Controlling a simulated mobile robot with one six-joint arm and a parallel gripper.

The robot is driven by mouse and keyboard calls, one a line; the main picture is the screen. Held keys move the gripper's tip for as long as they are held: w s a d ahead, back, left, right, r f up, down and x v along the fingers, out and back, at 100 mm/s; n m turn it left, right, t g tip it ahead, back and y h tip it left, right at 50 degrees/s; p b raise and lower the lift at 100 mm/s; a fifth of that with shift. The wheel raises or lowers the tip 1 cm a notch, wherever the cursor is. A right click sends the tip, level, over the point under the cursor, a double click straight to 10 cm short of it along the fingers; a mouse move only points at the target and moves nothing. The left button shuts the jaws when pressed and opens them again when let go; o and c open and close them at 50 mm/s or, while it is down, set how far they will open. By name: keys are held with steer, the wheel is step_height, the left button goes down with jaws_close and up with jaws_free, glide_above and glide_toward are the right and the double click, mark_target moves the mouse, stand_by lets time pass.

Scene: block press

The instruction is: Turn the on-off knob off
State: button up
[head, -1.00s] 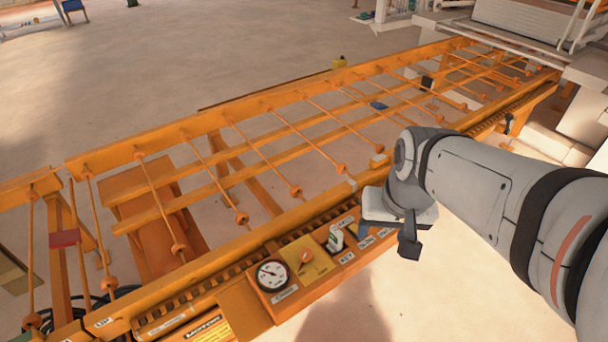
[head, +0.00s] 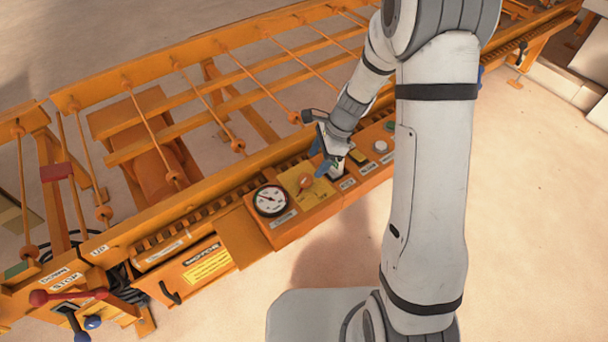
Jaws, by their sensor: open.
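A small orange-red knob (head: 305,182) sits on a yellow plate on the orange control panel (head: 285,237). It looks like the on-off knob, but I cannot read its label or tell its setting. My gripper (head: 319,158) is just above and to the right of this knob, with its blue fingertips apart and pointing down towards the panel. It looks empty. I cannot tell whether a fingertip touches anything. My gripper partly hides the panel to the right of the yellow plate, including a pale control (head: 336,171) there.
A round white gauge (head: 271,200) is left of the knob. Several buttons, including a white one (head: 380,146), line the panel to the right. Orange rails and rods (head: 200,110) run behind it. Red (head: 68,297) and blue levers stand at lower left.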

mark_target(306, 179)
steer(key=b+x, duration=0.1)
steer(key=x, duration=0.6)
steer(key=shift+f, duration=0.25)
